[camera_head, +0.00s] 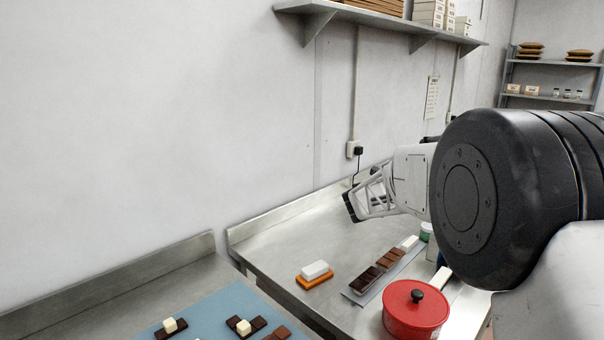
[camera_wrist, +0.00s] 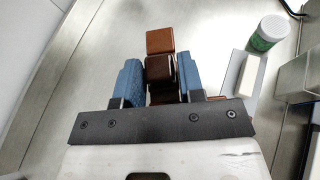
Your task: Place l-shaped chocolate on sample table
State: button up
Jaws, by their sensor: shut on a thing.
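My gripper (camera_wrist: 161,63) is shut on a brown chocolate (camera_wrist: 160,72) in the wrist view, with a blue pad on either side of it. The chocolate is made of dark brown cubes with a lighter brown cube at the far end; its lower part is partly hidden by the gripper, so I cannot make out its full shape. In the head view my gripper (camera_head: 352,207) is above the steel table (camera_head: 285,236), its tips to the left, and the chocolate cannot be made out there. I cannot tell which surface is the sample table.
A grey tray (camera_head: 352,297) holds dark and milk chocolate pieces and a white block. A blue mat (camera_head: 215,309) at front left carries several chocolates.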

jog(key=shift+s+a+r+n+y, duration=0.15)
jog(key=shift+s+a+n+y, duration=0.2)
jog(key=shift+s, duration=0.25)
jog(key=shift+s+a+r+n+y, duration=0.15)
jog(key=shift+s+a+n+y, duration=0.15)
jog(key=shift+s, duration=0.25)
jog(key=shift+s+a+f+n+t+y, duration=0.15)
jog(key=shift+s+a+n+y, duration=0.3)
jog(key=shift+s, duration=0.25)
jog(key=shift+s+a+f+n+t+y, duration=0.1)
jog(key=shift+s+a+n+y, duration=0.35)
jog(key=shift+s+y, duration=0.2)
jog(key=shift+s+a+f+n+t+y, duration=0.15)
jog(key=shift+s+a+n+y, duration=0.25)
jog(key=shift+s, duration=0.35)
jog(key=shift+a+f, duration=0.1)
jog(key=shift+a, duration=0.1)
